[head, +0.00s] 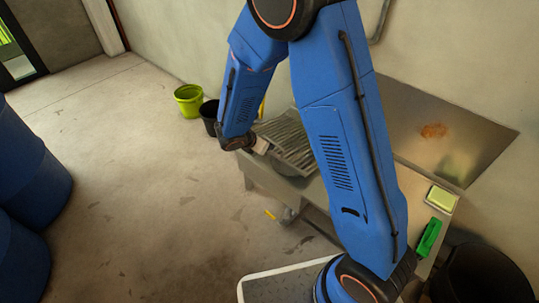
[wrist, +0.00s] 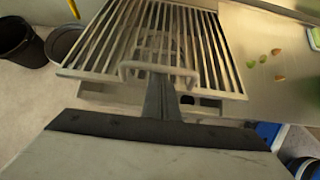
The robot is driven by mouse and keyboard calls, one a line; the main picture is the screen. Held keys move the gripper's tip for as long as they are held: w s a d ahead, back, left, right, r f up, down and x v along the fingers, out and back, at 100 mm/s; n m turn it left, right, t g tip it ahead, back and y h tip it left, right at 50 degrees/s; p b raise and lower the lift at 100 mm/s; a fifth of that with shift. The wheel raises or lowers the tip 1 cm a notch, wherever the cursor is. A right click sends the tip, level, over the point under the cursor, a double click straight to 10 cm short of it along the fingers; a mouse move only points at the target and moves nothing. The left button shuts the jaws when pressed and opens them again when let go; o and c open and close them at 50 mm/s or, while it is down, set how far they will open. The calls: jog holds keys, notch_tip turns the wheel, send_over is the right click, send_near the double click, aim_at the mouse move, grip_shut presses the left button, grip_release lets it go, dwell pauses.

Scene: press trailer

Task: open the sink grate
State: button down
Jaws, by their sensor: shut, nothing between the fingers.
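The sink grate (head: 284,134) is a metal panel of parallel bars on the sink counter, partly hidden by my arm in the head view. In the wrist view the grate (wrist: 205,45) fills the upper middle, with a loop handle (wrist: 128,68) at its near edge. My gripper (wrist: 160,78) is shut, its dark fingers together and empty at the handle. Whether they touch the handle or pass under it I cannot tell. In the head view my gripper (head: 262,146) is at the grate's left edge. I cannot tell how far the grate is tilted.
A yellow-green bucket (head: 188,99) and a black bucket (head: 209,117) stand on the floor behind. A yellow sponge (head: 440,198) and a green brush (head: 429,237) lie on the counter's right end. Blue barrels (head: 30,175) stand at left.

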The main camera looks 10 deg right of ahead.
jog(key=w+d+r+g+y, duration=0.1)
jog(key=w+d+r+y, duration=0.1)
jog(key=w+d+r, duration=0.3)
jog(key=w+d+r+g+y, duration=0.2)
jog(key=w+d+r, duration=0.4)
jog(key=d+r, duration=0.4)
notch_tip(320, 180, up, 4)
jog(key=shift+r+y, duration=0.1)
jog(key=shift+y, duration=0.2)
jog(key=shift+d, duration=0.1)
